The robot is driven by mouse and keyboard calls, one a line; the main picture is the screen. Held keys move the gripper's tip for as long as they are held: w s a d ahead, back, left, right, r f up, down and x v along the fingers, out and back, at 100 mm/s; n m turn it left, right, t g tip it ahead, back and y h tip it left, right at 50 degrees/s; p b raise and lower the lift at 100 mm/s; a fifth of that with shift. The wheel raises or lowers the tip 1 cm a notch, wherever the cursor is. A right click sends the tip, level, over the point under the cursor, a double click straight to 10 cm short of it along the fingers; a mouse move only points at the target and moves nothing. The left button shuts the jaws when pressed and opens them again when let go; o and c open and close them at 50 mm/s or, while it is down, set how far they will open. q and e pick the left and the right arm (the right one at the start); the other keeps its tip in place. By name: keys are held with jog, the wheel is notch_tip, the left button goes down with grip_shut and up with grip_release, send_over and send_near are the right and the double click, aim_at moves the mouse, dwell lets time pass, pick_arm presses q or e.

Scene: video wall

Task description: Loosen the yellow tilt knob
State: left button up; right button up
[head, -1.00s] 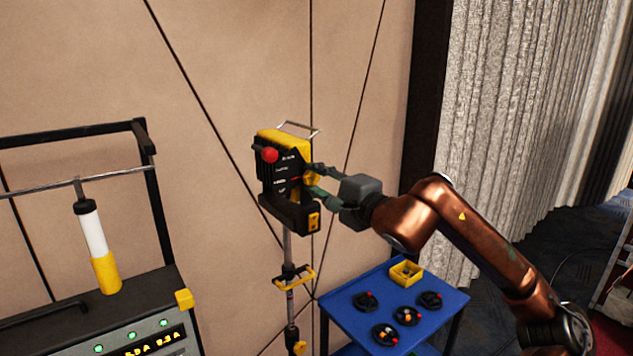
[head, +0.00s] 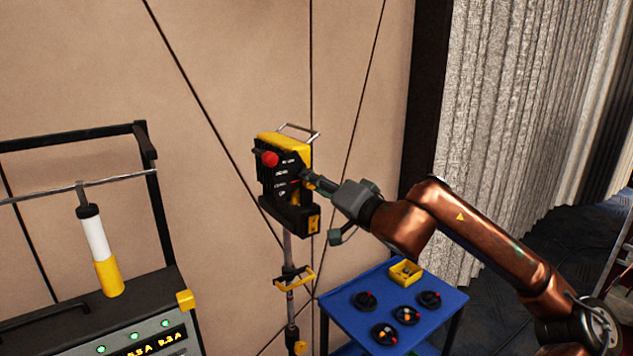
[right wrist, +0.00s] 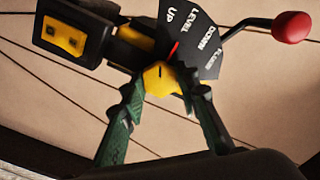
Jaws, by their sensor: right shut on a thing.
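The yellow tilt knob (right wrist: 162,79) is on the side of a black-and-yellow head unit (head: 283,202) on a pole. My right gripper (head: 309,180) reaches it from the right. In the right wrist view its two green fingers (right wrist: 166,93) are closed on opposite sides of the knob. A dark mark shows on the knob's face. Beside the knob is a black scale plate (right wrist: 197,42) lettered UP, LEVEL, DOWN and FLOOR, with a red pointer near UP and LEVEL. In the head view my fingers largely hide the knob. My left gripper is not in view.
A red-ball lever (head: 270,158) sticks out of the unit near my right gripper. A yellow-handled clamp (head: 296,280) is on the pole below. A blue table (head: 340,318) with several black knobs and a yellow box (head: 405,272) stands below my right arm. A control console (head: 90,334) is at left.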

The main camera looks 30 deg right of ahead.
jog(key=shift+f+n, duration=0.15)
jog(key=shift+n, duration=0.15)
dwell(0.4)
jog(key=o, duration=1.2)
jog(key=shift+c, duration=0.2)
jog(key=s, duration=1.2)
jog(key=shift+d, duration=0.45)
